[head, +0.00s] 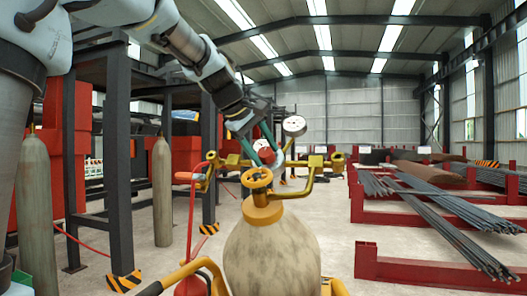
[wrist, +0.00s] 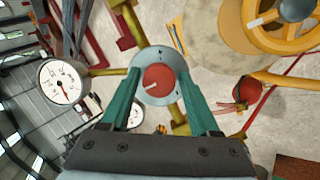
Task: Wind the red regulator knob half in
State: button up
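The red regulator knob (wrist: 158,84) sits in front of a grey dial plate (wrist: 160,58) in the wrist view. A short white mark on the knob points to the lower left. The knob also shows in the head view (head: 266,155), above the gas cylinder's yellow valve. My gripper (wrist: 161,76) has its two green fingers on either side of the knob, with gaps showing between fingers and knob. It is open and holds nothing. In the head view, my gripper (head: 264,140) comes down from the upper left, its fingers partly overlapping the regulator.
White pressure gauges (head: 293,126) flank the knob; one shows large in the wrist view (wrist: 63,82). A red bottle with hose (head: 190,220) stands left. Rebar racks (head: 430,265) lie right, with clear floor between.

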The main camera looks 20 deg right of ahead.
jog(key=shift+o, duration=1.2)
jog(key=shift+r, duration=0.1)
jog(key=b+v, duration=0.1)
jog(key=v, duration=0.9)
jog(key=shift+a+r, duration=0.2)
jog(key=shift+a, duration=0.1)
jog(key=shift+s, duration=0.1)
